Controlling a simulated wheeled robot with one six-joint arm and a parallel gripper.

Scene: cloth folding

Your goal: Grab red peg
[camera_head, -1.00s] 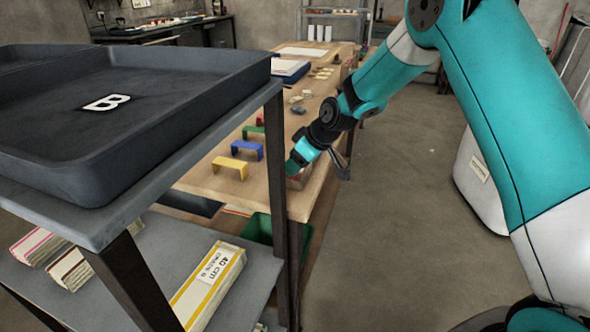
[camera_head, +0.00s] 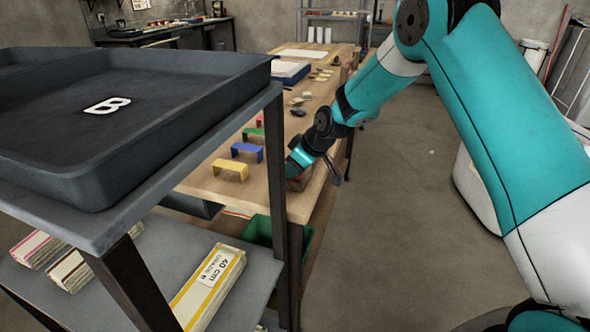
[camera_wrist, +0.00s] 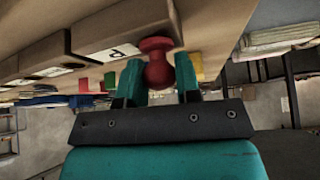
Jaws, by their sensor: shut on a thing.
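The red peg (camera_wrist: 158,70) shows in the wrist view, with a rounded knob and a wider red disc beyond it. The knob sits between the two teal fingers of my gripper (camera_wrist: 160,78), which are shut on it. The disc lies against or very close to a wooden block (camera_wrist: 108,36) with a white label; I cannot tell whether they touch. In the head view my gripper (camera_head: 294,165) is at the near right corner of the wooden table (camera_head: 275,200). The peg is hidden there.
Yellow (camera_head: 230,168), blue (camera_head: 247,150) and green (camera_head: 254,133) bridge-shaped pieces stand on the table, left of my gripper. A dark shelf with a tray marked B (camera_head: 190,105) stands in the left foreground. Open floor (camera_head: 410,190) lies right of the table.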

